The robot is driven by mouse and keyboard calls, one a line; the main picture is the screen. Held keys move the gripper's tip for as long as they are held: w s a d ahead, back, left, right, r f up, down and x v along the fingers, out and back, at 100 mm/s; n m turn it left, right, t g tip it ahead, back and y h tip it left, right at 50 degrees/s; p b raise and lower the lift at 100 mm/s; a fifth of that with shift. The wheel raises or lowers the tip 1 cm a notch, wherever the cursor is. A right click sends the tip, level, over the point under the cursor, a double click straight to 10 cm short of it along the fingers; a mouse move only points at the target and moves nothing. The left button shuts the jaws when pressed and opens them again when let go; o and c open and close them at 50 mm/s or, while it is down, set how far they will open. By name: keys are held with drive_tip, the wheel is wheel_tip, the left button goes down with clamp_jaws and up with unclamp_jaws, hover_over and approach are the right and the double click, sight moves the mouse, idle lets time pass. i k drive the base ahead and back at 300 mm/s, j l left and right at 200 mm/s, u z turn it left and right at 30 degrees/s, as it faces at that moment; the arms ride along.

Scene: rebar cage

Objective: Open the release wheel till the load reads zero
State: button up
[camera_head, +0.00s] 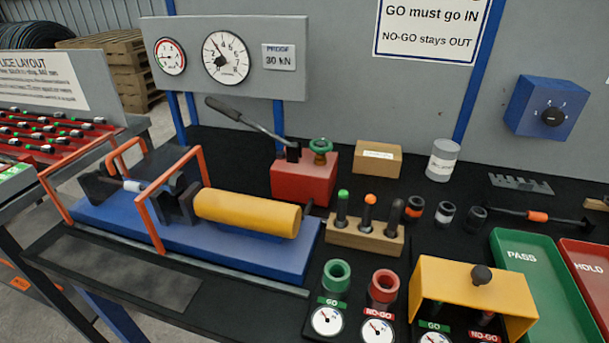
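The release wheel (320,146) is a small green handwheel on top of the red pump block (303,178), at the middle of the bench. A long dark pump lever (240,119) slants up to the left from the block. Two dials sit on the grey panel behind. The larger white dial (227,57) has its needle pointing up and left, off the low end. The smaller dial (170,57) has a red mark; its reading is too small to tell. A yellow cylinder (247,213) lies on the blue test bed (190,243). My gripper is not in view.
Orange guard hoops (152,212) stand over the blue bed, left of the pump. A cardboard box (377,162) and a clear jar (442,160) stand right of the wheel. A wooden block with plug gauges (366,236) stands in front. Air above the wheel is clear.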

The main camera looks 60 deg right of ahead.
sight(322, 146)
drive_tip(key=k+l+z, duration=0.25)
drive_tip(key=k, duration=0.15)
drive_tip(key=k+l+z, duration=0.25)
drive_tip(key=k, duration=0.15)
